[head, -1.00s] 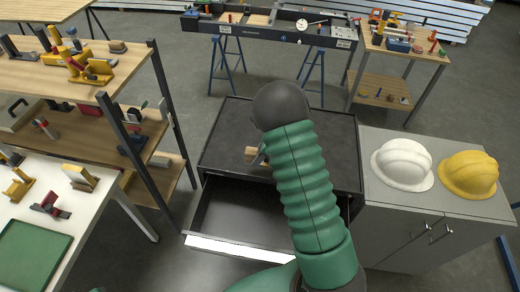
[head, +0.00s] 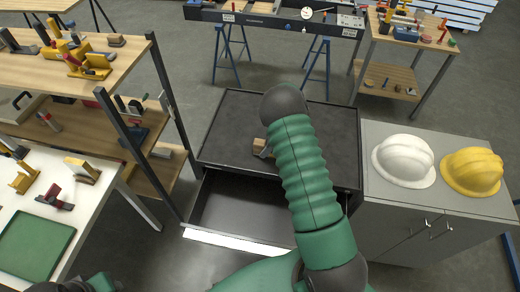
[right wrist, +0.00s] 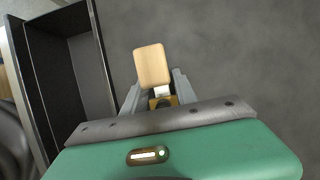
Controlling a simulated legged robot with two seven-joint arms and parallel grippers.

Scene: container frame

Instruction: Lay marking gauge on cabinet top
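The marking gauge, with a pale wooden block (right wrist: 152,65), is at the fingers of my right gripper (right wrist: 158,94) in the right wrist view. The fingers flank its yellowish lower part and look shut on it. In the head view the gauge's small wooden part (head: 261,146) shows over the cabinet top (head: 230,130), left of my green forearm, which hides most of the gripper. The dark cabinet top is otherwise bare. I cannot tell whether the gauge touches it. Part of my left arm shows at the bottom left, but not its gripper.
An open, empty-looking drawer (head: 235,205) juts from the cabinet's front. A grey cupboard at the right bears a white helmet (head: 403,160) and a yellow helmet (head: 472,171). A shelf rack (head: 130,135) and a white table (head: 105,180) stand at the left.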

